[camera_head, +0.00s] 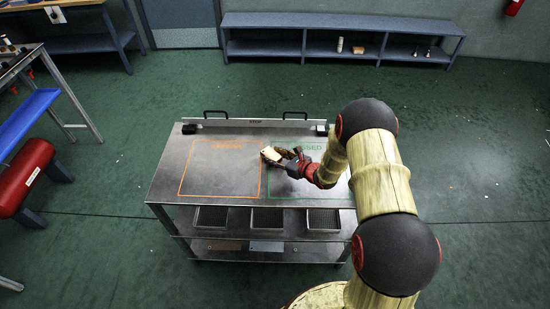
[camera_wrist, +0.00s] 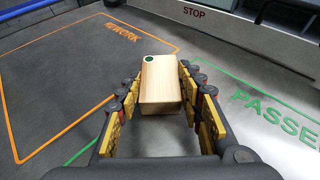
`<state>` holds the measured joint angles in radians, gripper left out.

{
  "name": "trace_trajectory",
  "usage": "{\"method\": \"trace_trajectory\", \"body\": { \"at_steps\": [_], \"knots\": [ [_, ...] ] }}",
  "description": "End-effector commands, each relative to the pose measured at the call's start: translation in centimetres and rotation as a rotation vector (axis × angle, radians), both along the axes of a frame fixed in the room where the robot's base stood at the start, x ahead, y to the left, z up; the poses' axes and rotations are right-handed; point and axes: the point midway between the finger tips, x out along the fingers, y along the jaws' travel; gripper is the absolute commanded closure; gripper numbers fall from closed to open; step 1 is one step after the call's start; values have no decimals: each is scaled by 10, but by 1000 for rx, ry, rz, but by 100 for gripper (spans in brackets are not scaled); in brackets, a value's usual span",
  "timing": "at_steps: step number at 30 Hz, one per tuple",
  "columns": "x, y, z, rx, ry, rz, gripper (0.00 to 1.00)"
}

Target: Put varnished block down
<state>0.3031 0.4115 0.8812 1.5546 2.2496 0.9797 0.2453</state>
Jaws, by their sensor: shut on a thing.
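The varnished block (camera_wrist: 160,88) is pale wood with a dark green dot on its top near one corner. My gripper (camera_wrist: 158,100) is shut on it, with the padded fingers along its two sides. In the head view the block (camera_head: 271,154) shows at the tip of my gripper (camera_head: 280,156), over the metal table's (camera_head: 168,180) upper middle, by the gap between the orange and green outlines. I cannot tell whether the block touches the tabletop. The orange REWORK outline (camera_wrist: 22,160) lies left and the green PASSED outline (camera_head: 310,197) lies right.
Several dark trays (camera_head: 267,217) sit on the shelf below. A red cylinder (camera_head: 25,180) and blue bench stand at left.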

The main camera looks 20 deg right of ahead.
Motion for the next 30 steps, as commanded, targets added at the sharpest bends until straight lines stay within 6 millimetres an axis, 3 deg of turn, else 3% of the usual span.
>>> {"method": "trace_trajectory", "body": {
  "at_steps": [6, 7, 15, 27, 30],
  "knots": [
    [0, 0, -3, 0, 0, 0, 93],
    [0, 0, -2, 0, 1, 0, 61],
    [0, 0, -2, 0, 0, 0, 46],
    [0, 0, 3, 0, 1, 0, 45],
    [-10, -7, 8, 0, 0, -2, 45]
  ]
}}
